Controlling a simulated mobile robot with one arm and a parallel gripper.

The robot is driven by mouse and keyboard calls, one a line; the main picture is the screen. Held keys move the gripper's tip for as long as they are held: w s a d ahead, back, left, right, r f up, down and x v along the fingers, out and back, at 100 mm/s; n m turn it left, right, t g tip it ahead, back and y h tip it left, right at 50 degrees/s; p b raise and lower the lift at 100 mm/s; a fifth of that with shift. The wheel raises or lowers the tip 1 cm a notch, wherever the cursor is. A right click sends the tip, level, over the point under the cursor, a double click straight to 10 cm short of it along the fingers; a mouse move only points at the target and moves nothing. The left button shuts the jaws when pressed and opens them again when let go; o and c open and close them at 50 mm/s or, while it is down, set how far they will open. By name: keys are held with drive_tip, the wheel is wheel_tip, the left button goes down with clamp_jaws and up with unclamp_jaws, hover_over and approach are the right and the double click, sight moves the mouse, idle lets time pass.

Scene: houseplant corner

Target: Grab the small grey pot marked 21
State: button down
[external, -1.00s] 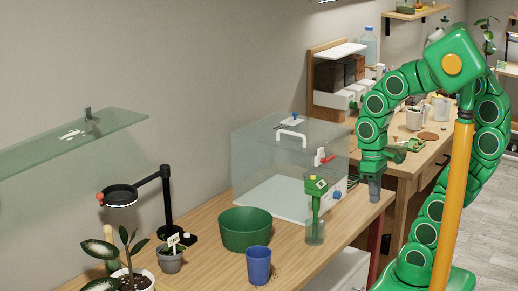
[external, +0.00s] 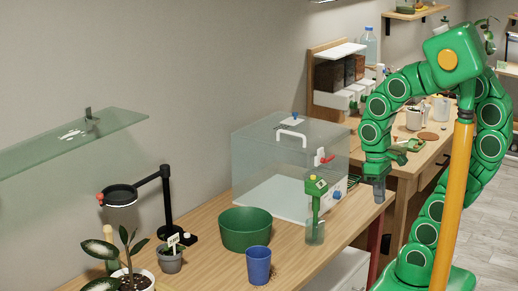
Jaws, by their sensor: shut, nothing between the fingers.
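The small grey pot (external: 170,261) stands on the wooden bench at the lower left, with a little plant and a white tag (external: 173,240) in it. The mark on the tag is too small to read for certain. My gripper (external: 379,197) hangs pointing down near the bench's right end, well to the right of the pot and apart from it. It is shut and empty.
A green bowl (external: 245,230), a blue cup (external: 258,265) and a green-topped meter in a clear beaker (external: 315,232) stand between pot and gripper. A clear box (external: 290,165) is behind. A black magnifier lamp (external: 166,200) rises behind the pot, and a white-potted plant (external: 135,284) is left.

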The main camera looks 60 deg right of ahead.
unclamp_jaws()
idle(0.6)
drive_tip(key=shift+r, duration=0.1)
